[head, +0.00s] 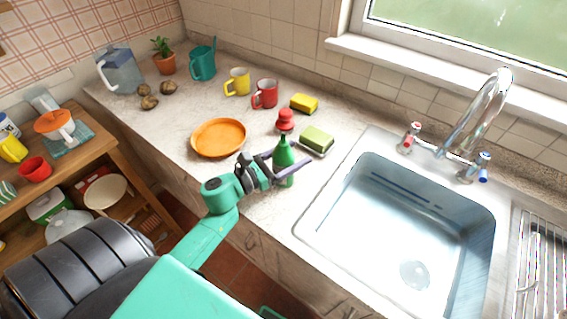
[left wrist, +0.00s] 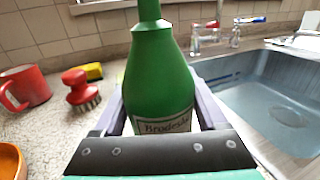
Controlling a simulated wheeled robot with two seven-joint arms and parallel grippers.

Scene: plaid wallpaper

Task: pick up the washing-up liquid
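The washing-up liquid is a green bottle (head: 285,160) standing upright on the counter, left of the sink. In the left wrist view the bottle (left wrist: 160,75) fills the middle, its pale label partly showing and its top cut off. My left gripper (head: 288,164) reaches it from the left, with its purple fingers on either side of the bottle's body. The fingers look open, with narrow gaps beside the bottle in the left wrist view. The bottle's base is partly hidden by a finger. My right gripper is not in view.
An orange plate (head: 219,137) is to the left, red (head: 265,94) and yellow (head: 238,82) mugs further back. The sink (head: 400,230) is at right.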

